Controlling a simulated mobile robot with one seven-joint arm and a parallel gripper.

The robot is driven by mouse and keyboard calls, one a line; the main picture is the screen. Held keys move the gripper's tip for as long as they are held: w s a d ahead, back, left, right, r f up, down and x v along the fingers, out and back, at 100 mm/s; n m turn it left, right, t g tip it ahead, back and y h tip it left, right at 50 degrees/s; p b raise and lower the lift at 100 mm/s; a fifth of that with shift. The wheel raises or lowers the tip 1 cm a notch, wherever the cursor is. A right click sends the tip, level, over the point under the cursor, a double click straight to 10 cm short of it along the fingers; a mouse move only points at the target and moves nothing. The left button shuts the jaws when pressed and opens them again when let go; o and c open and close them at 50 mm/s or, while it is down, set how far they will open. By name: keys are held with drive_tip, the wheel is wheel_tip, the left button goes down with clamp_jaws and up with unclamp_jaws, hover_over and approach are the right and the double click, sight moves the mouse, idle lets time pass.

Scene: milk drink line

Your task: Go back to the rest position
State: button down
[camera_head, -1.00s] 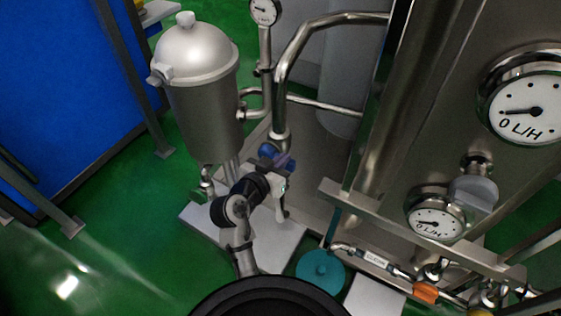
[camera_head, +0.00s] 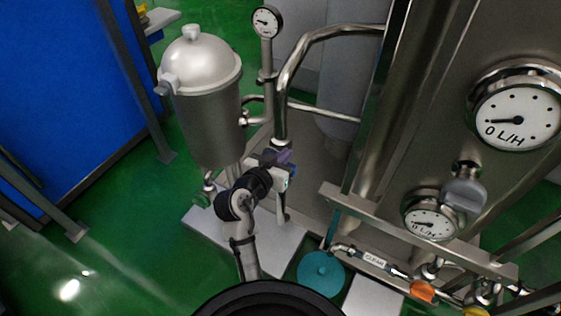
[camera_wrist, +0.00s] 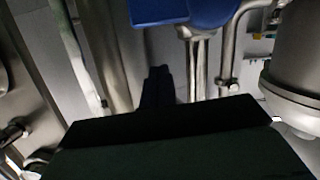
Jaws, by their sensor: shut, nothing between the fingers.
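My arm reaches up in the head view from the bottom centre, in front of the pipework and right of the steel tank (camera_head: 203,100). The gripper end is small and hard to make out there, close to a dark blue part (camera_head: 275,157) on the pipe. In the wrist view my gripper (camera_wrist: 158,72) is black, with its two fingers together and nothing between them. A blue part (camera_wrist: 185,12) is beyond the fingertips at the top. I cannot tell the distance between them.
Steel pipes (camera_head: 291,80) and a small gauge (camera_head: 267,21) rise behind my arm. A steel panel with a large flow gauge (camera_head: 517,118) fills the right. A teal disc (camera_head: 321,273) is low centre. Open green floor (camera_head: 130,240) lies to the left.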

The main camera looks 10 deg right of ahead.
drive_tip(key=b+v, duration=0.2)
drive_tip(key=v, duration=0.8)
